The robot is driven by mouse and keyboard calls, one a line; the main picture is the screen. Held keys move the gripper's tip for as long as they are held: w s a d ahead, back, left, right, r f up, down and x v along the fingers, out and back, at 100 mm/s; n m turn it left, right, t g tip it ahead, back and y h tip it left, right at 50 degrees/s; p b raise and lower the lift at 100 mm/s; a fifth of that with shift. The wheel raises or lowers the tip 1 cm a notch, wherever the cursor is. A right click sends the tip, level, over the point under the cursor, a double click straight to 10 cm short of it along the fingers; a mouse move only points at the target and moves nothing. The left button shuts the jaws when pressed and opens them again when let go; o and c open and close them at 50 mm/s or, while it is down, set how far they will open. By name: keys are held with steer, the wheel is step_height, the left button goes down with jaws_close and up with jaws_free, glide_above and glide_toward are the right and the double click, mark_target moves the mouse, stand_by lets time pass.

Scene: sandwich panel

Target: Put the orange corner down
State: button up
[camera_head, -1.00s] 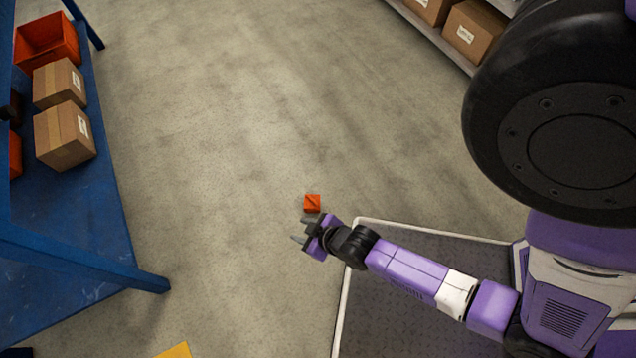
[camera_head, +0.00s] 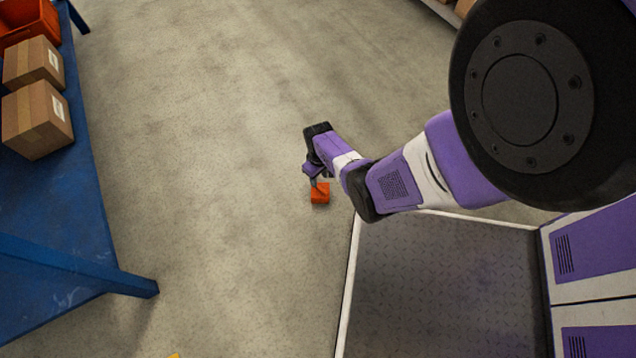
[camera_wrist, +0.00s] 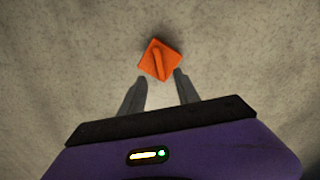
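The orange corner (camera_head: 320,193) is a small orange block on the bare concrete floor, just left of my base platform's corner. In the wrist view the orange corner (camera_wrist: 160,60) lies just beyond my fingertips, turned like a diamond with a raised ridge on top. My gripper (camera_wrist: 158,76) is open, with its two grey fingers apart and nothing between them. In the head view my gripper (camera_head: 318,180) is above the block and partly hides it. I cannot tell the exact height of the fingers above it.
A blue table (camera_head: 60,210) stands on the left, with cardboard boxes (camera_head: 36,124) and an orange bin (camera_head: 28,24) on it. Its blue leg (camera_head: 130,286) reaches towards the middle. A shelf edge (camera_head: 440,12) is at the top right. The floor around the block is clear.

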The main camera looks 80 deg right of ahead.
mark_target(320, 188)
steer(key=f+b, duration=0.1)
steer(key=f, duration=0.1)
steer(key=f+b, duration=0.3)
steer(key=f, duration=0.1)
steer(key=shift+s+a+f+b, duration=0.2)
steer(key=shift+s+f+b, duration=0.1)
steer(key=shift+f, duration=0.1)
steer(key=shift+c, duration=0.5)
jaws_close()
